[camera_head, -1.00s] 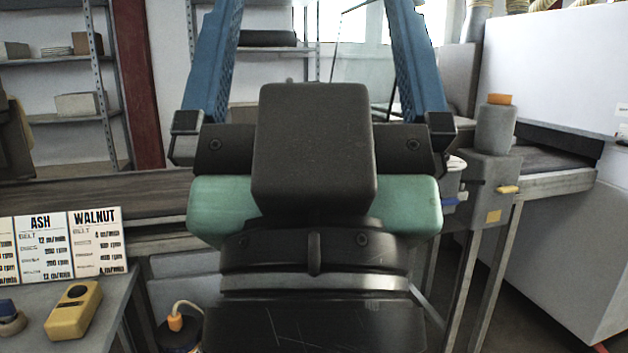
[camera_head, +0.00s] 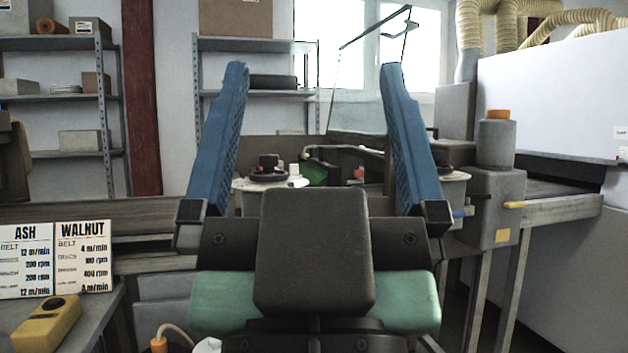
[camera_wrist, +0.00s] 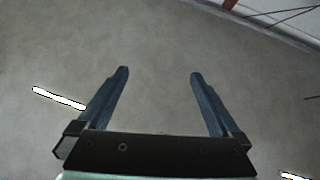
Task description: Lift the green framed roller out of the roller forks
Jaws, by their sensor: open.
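My gripper (camera_head: 313,67) is open and empty, its two blue fingers pointing up in the head view. The roller forks cannot be made out, and my gripper body hides the lower part of that area.
A clear panel (camera_head: 358,95) stands behind the machine. A grey post with an orange cap (camera_head: 497,114) and a white cabinet (camera_head: 560,95) are at the right. A speed sign (camera_head: 84,258) and a yellow control box (camera_head: 46,322) are at the lower left.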

